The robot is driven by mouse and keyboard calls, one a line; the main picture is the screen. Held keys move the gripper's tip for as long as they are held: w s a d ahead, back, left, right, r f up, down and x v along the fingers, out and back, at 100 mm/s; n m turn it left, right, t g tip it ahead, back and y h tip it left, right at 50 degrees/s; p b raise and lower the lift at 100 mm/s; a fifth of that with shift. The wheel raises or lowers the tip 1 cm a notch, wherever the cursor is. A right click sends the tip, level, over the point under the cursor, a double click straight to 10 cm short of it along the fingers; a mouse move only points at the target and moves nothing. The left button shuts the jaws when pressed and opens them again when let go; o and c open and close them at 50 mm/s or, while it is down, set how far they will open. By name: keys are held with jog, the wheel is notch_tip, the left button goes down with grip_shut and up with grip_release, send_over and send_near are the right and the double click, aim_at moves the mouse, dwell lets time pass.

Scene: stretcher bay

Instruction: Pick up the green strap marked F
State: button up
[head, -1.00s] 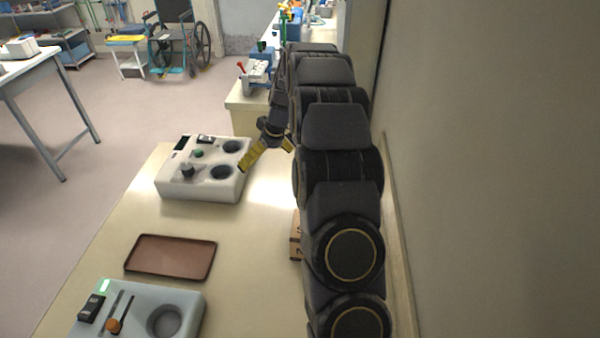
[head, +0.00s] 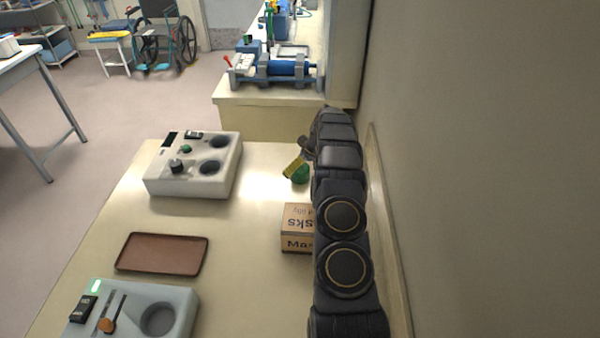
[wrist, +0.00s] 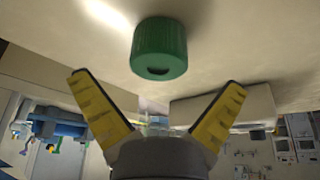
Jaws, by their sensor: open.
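A green rolled, cylinder-like thing (wrist: 160,48), which looks like the strap, shows in the wrist view beyond my fingertips. It has a dark mark on its side; I cannot read a letter F. In the head view it is a small green shape (head: 301,174) on the table, partly hidden by my gripper. My gripper (wrist: 158,84) is open, with its yellow fingers spread wide and nothing between them. The green thing lies ahead of the gap, apart from both fingers. In the head view my gripper (head: 296,165) is right by it.
A cardboard box (head: 297,240) with printed letters stands close to my arm. A white device (head: 160,186) with round wells, a brown tray (head: 161,254) and a grey device (head: 180,296) stand on the left of the table (head: 246,262). The wall (head: 480,180) is close on the right.

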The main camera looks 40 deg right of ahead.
aim_at(301, 168)
jog(key=x, duration=0.4)
jog(key=shift+f, duration=0.15)
jog(key=c, duration=1.2)
